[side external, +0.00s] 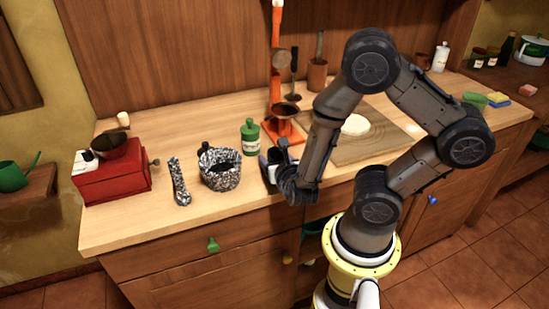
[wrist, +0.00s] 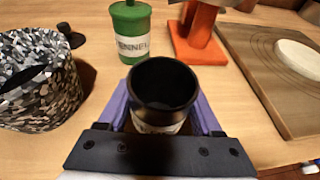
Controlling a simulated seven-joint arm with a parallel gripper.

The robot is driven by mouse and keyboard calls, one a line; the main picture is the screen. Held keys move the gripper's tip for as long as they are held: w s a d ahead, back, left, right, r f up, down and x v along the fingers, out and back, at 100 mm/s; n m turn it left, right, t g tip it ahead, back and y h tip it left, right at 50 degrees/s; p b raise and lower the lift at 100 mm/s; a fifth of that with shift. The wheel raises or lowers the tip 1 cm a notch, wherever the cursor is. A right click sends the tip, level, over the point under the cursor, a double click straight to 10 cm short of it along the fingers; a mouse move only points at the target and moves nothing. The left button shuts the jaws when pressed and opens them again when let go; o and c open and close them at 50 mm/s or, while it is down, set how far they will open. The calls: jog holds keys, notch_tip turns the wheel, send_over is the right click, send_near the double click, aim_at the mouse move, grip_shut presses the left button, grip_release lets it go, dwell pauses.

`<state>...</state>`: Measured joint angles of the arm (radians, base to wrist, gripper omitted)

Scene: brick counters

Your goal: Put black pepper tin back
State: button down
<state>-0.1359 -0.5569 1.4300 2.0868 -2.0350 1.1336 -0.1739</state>
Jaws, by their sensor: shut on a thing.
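My gripper (wrist: 162,108) is shut on a black tin (wrist: 166,88), with one purple-blue finger on each side of it. The tin is upright and has a pale label, mostly hidden by the gripper. In the side external view my gripper (side external: 276,163) is low over the front of the wooden counter, and the tin in it is hard to make out. A green tin labelled FENNEL (wrist: 131,35) stands just beyond and to the left; it also shows in the side external view (side external: 250,137). I cannot tell whether the held tin touches the counter.
A speckled black-and-white pot (side external: 220,170) stands to the left, with a small dark object behind it. An orange stand (side external: 284,130) is behind my gripper. A wooden board (side external: 378,148) with a white disc lies to the right. A red box-shaped grinder (side external: 112,180) is far left.

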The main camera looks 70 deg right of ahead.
jog(key=shift+c, duration=0.3)
grip_release()
jog(key=shift+f, duration=0.1)
